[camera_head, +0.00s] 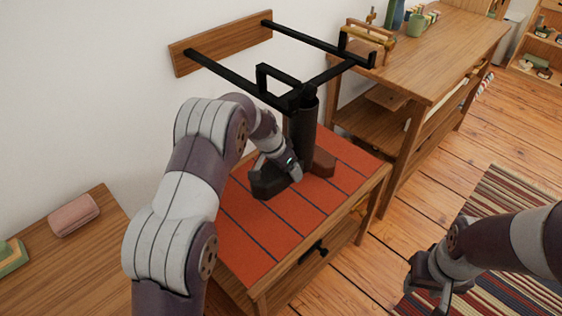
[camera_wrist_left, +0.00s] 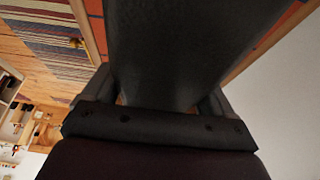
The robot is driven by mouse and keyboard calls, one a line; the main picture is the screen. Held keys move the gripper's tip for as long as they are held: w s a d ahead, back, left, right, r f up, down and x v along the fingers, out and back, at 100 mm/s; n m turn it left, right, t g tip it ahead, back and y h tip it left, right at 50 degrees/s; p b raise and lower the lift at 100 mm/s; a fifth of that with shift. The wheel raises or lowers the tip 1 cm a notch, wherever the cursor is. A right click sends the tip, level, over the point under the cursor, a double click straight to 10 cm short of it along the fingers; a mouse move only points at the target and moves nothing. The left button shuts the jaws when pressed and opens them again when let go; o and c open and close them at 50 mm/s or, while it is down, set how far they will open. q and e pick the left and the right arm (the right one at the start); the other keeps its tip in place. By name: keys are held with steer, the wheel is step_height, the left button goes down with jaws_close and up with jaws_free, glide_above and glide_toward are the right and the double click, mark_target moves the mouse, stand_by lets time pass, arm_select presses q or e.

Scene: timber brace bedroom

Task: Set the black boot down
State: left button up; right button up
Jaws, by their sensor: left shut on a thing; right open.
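The black boot (camera_head: 302,128) is upright over the orange striped cloth (camera_head: 235,222) on a small wooden table, its dark toe (camera_head: 267,183) pointing to the lower left. I cannot tell whether its sole touches the cloth. My left gripper (camera_head: 292,168) is shut on the boot from the front and partly hides it. In the left wrist view the dark boot (camera_wrist_left: 185,45) fills the space between the fingers. My right gripper (camera_head: 432,285) is open and empty at the lower right, away from the table.
A black rack (camera_head: 228,80) on a wooden wall board reaches out just above the boot's top. A reddish-brown thing (camera_head: 323,163) sits close behind the boot. A wooden bench (camera_head: 440,50) stands at the right. The cloth's front part is clear. A pink case (camera_head: 74,215) lies at the left.

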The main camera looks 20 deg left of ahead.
arm_select(q)
steer(key=b, duration=0.3)
glide_above(249, 196)
step_height(249, 196, down, 7)
steer(key=shift+r, duration=0.15)
step_height(249, 196, down, 4)
steer(key=shift+r+b, duration=0.1)
steer(key=shift+b, duration=0.2)
steer(key=shift+f, duration=0.2)
steer(key=o, duration=0.9)
steer(key=shift+f, duration=0.1)
steer(key=shift+o, duration=1.2)
steer(key=shift+r, duration=0.4)
steer(key=p+v, duration=0.2)
steer(key=v, duration=0.9)
steer(key=s+d+r+n, duration=0.2)
steer(key=s+d, duration=0.1)
steer(key=s, duration=0.5)
steer(key=s+d+r+n+g+y, duration=0.1)
steer(key=s+d, duration=0.3)
steer(key=s, duration=0.4)
steer(key=s+d+r+n+g+y, duration=0.1)
steer(key=s+d+r+n, duration=0.2)
steer(key=s, duration=0.6)
steer(key=shift+d+r, duration=0.15)
steer(key=shift+d, duration=0.5)
